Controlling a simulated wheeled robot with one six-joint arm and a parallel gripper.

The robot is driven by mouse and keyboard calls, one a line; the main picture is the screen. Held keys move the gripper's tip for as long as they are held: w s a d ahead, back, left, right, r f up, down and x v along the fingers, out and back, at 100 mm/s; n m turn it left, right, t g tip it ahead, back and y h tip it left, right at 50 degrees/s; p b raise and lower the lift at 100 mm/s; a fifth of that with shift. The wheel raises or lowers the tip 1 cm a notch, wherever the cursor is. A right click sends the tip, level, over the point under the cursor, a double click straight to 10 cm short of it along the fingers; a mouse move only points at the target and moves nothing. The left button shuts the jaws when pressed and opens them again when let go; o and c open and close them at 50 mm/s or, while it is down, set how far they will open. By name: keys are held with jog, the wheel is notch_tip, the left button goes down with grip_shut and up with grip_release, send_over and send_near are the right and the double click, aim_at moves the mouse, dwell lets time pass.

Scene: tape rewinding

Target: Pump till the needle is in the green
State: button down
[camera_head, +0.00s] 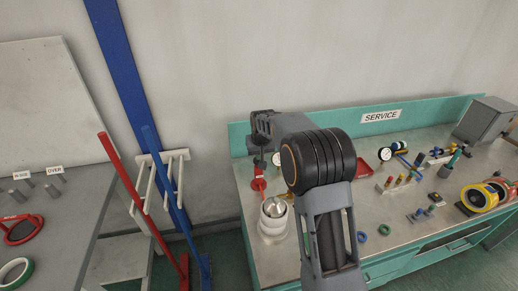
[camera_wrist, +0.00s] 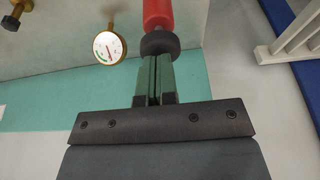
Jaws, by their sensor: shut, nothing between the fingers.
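The red pump handle (camera_head: 258,184) stands above the white ringed pot (camera_head: 274,226) at the bench's left end. In the wrist view the red handle (camera_wrist: 158,14) has a black collar (camera_wrist: 158,43) at its near end. My gripper (camera_wrist: 155,58) has its green fingers pressed together, with the tips at or just short of that collar; I cannot tell if they touch. The round gauge (camera_wrist: 110,47) has a white face with red and green marks, left of the fingers. It also shows in the head view (camera_head: 277,159). Its needle is too small to read surely.
A white rack (camera_head: 144,186) with red and blue poles stands to the left. A brass fitting (camera_wrist: 12,20) shows top left in the wrist view.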

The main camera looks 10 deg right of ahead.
jog(key=w+v, duration=0.1)
jog(key=v, duration=1.2)
jog(key=shift+r, duration=0.5)
notch_tip(320, 180, up, 4)
jog(key=shift+r+p, duration=0.2)
jog(key=shift+p, duration=0.85)
jog(key=x, duration=0.4)
jog(key=p+x, duration=0.1)
jog(key=x, duration=0.3)
jog(key=p+x, duration=0.1)
jog(key=x, duration=0.3)
jog(key=shift+s+f, duration=0.25)
jog(key=shift+s, duration=0.1)
jog(key=shift+f, duration=0.85)
